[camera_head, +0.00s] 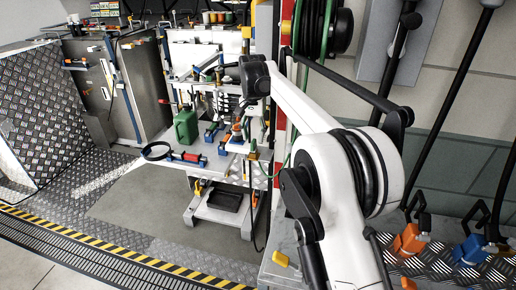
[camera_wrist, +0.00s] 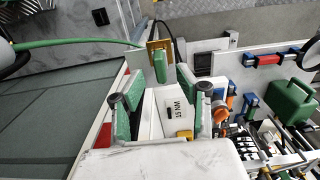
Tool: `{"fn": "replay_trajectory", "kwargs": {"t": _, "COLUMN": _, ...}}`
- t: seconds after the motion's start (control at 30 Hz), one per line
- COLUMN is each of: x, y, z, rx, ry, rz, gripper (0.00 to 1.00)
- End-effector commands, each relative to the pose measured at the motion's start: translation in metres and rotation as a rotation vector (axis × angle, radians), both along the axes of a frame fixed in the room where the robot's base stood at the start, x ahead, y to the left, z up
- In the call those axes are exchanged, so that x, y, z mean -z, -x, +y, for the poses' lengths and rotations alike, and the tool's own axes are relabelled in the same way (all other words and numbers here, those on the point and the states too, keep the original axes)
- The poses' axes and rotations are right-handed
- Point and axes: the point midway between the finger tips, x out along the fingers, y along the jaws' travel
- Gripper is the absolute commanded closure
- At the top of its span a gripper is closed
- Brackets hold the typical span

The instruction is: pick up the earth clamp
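The earth clamp (camera_wrist: 160,62), as I take it, shows in the wrist view as a green grip on a brass-coloured plate. A green cable (camera_wrist: 80,42) runs to it from the left. In the head view a small green and yellow piece (camera_head: 253,150) at the bench's right edge may be the same clamp. My gripper (camera_wrist: 163,82) has two green-padded fingers spread apart with nothing between them. The clamp lies just beyond the fingertips, roughly centred between them. I cannot make out my fingers in the head view.
A white panel marked "15 NM" (camera_wrist: 176,112) lies below the fingers. The bench holds a green jerrycan (camera_head: 187,127), a red and blue tool (camera_head: 185,157), a black ring (camera_head: 157,150) and an orange item (camera_wrist: 220,112). A cable reel (camera_head: 338,30) hangs above. The floor at left is clear.

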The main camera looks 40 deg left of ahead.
Motion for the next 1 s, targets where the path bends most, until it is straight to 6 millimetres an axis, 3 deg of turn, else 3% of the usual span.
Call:
{"fn": "replay_trajectory", "kwargs": {"t": 0.3, "x": 0.032, "y": 0.000, "z": -0.001, "rx": 0.001, "ry": 0.000, "rz": 0.000, "gripper": 0.67}}
{"fn": "replay_trajectory", "kwargs": {"t": 0.6, "x": 0.036, "y": 0.000, "z": -0.001, "rx": 0.001, "ry": 0.000, "rz": 0.000, "gripper": 0.67}}
{"fn": "replay_trajectory", "kwargs": {"t": 0.87, "x": 0.036, "y": 0.000, "z": -0.001, "rx": 0.001, "ry": 0.000, "rz": 0.000, "gripper": 0.99}}
{"fn": "replay_trajectory", "kwargs": {"t": 1.0, "x": 0.036, "y": 0.000, "z": -0.001, "rx": 0.001, "ry": 0.000, "rz": 0.000, "gripper": 1.00}}
